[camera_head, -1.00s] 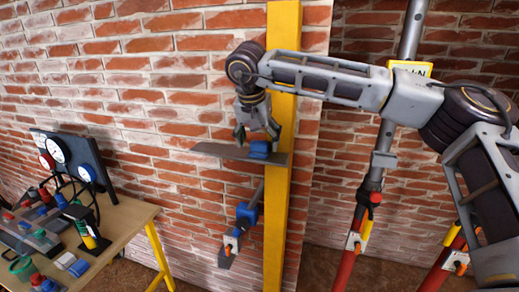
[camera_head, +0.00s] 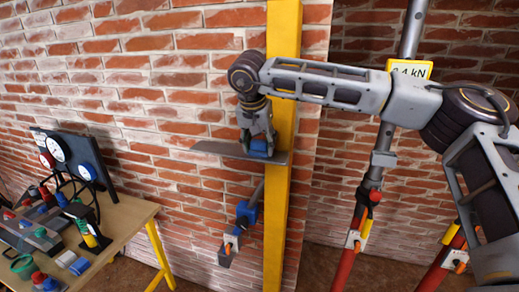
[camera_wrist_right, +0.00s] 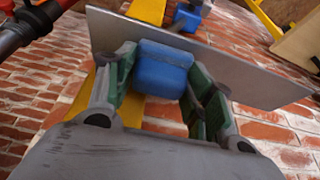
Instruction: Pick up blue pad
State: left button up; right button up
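The blue pad (camera_head: 259,148) is a small rounded block on a thin grey metal plate (camera_head: 215,149) at the yellow post. My right gripper (camera_head: 258,143) is down at the plate with its fingers on either side of the pad. In the right wrist view the blue pad (camera_wrist_right: 163,69) sits between the green-lined fingers of my right gripper (camera_wrist_right: 165,75), close against them on both sides. Whether they press on it I cannot tell. The pad still appears to be at the plate. My left gripper is not in view.
The yellow post (camera_head: 283,200) stands right behind the plate. A strut with a blue clamp (camera_head: 246,213) hangs below it. A wooden table (camera_head: 125,222) with gauges and small parts is at the left. Red and grey props (camera_head: 372,180) stand at the right.

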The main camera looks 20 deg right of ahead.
aim_at(258, 142)
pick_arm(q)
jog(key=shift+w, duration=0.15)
pick_arm(e)
jog(key=c, duration=0.3)
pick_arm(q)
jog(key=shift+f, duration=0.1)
pick_arm(e)
jog(key=shift+s+a+r, duration=0.1)
jog(key=shift+r, duration=0.05)
jog(key=shift+r, duration=0.2)
jog(key=shift+s+a+r+b, duration=0.1)
jog(key=shift+r+b, duration=0.15)
jog(key=shift+r, duration=1.35)
jog(key=shift+s+r+b, duration=0.1)
jog(key=shift+r+b, duration=0.1)
jog(key=shift+r, duration=1.4)
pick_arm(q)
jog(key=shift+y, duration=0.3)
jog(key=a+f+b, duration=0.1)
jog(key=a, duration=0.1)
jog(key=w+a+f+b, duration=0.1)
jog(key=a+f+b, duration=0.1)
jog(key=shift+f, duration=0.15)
pick_arm(e)
jog(key=s+a, duration=0.3)
jog(key=s, duration=0.2)
jog(key=s+a, duration=0.4)
jog(key=s, duration=0.1)
jog(key=s+a, duration=0.4)
jog(key=s, duration=0.2)
